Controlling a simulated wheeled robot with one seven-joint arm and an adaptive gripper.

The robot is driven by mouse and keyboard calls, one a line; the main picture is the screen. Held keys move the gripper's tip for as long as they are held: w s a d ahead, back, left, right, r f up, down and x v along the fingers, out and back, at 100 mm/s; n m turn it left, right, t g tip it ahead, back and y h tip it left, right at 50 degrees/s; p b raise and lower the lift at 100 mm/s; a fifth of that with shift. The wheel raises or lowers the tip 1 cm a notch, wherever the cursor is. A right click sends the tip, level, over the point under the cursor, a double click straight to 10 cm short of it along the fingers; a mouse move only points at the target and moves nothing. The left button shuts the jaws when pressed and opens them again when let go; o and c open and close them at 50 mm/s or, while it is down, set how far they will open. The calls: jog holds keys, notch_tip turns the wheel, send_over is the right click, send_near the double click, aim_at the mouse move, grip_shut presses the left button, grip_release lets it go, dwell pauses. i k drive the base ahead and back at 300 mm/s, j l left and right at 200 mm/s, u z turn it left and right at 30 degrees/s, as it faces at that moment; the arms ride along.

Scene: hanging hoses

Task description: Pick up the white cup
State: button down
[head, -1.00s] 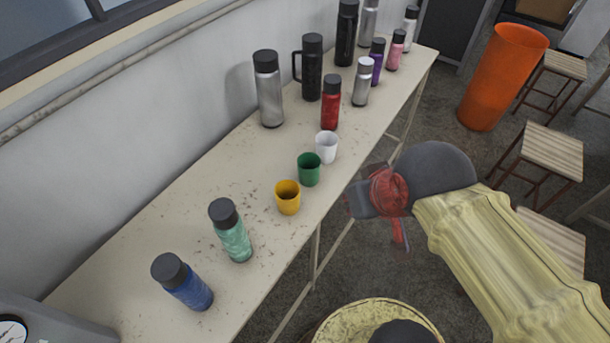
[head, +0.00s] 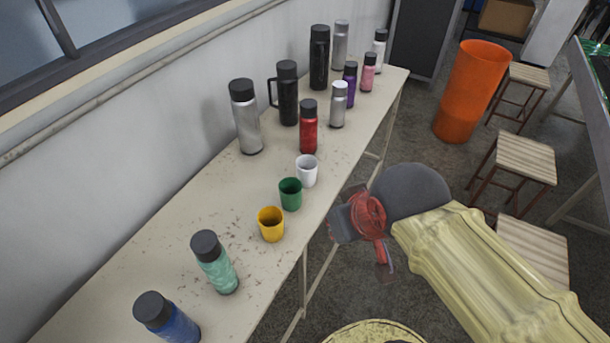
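The white cup (head: 307,171) stands upright on the long table in the head view, near the table's front edge. It is beside the green cup (head: 290,194), with the red bottle (head: 308,129) behind it. My gripper (head: 362,230) is off the table's front edge, to the right of and below the white cup in the picture, apart from it. Its red and dark parts show from behind, and my arm hides some of them. I cannot make out the gap between its fingers.
The table (head: 170,235) also holds a yellow cup (head: 271,224), a light green bottle (head: 214,262), a blue bottle (head: 167,318) and several bottles towards the far end. A wall runs behind it. An orange bin (head: 470,92) and wooden stools (head: 525,157) stand on the floor to the right.

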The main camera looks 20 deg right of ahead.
aim_at(306, 165)
jog(key=i+u, duration=0.15)
jog(key=u, duration=0.25)
jog(key=i+l+u, duration=0.1)
jog(key=u, duration=0.3)
jog(key=i+l+u, duration=0.1)
jog(key=l+u, duration=0.25)
jog(key=j, duration=0.1)
